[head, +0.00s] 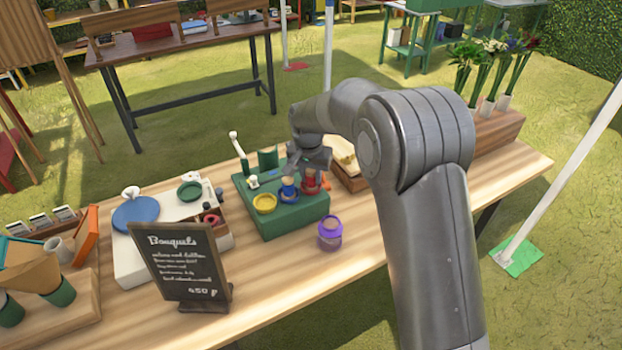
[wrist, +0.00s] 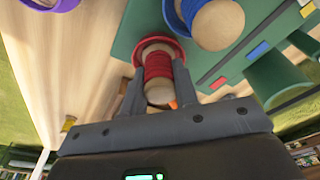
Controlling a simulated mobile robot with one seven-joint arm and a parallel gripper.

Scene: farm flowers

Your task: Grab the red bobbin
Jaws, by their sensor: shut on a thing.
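The red bobbin (head: 310,181) stands at the right side of the green block (head: 284,219) on the wooden table. In the wrist view the red bobbin (wrist: 158,66) sits between the two fingers of my gripper (wrist: 157,78), with a red ring around its far end. My gripper (head: 309,160) comes down on it from above in the head view and is shut on it. A blue bobbin (head: 288,188) stands just left of it; it also shows in the wrist view (wrist: 215,22). Whether the red bobbin's base touches the block is hard to tell.
A yellow ring dish (head: 264,203) sits on the block's left. A purple jar (head: 330,234) stands in front of the block. A chalkboard sign (head: 182,266) stands at the table's front left. A wooden box (head: 350,172) is close behind on the right.

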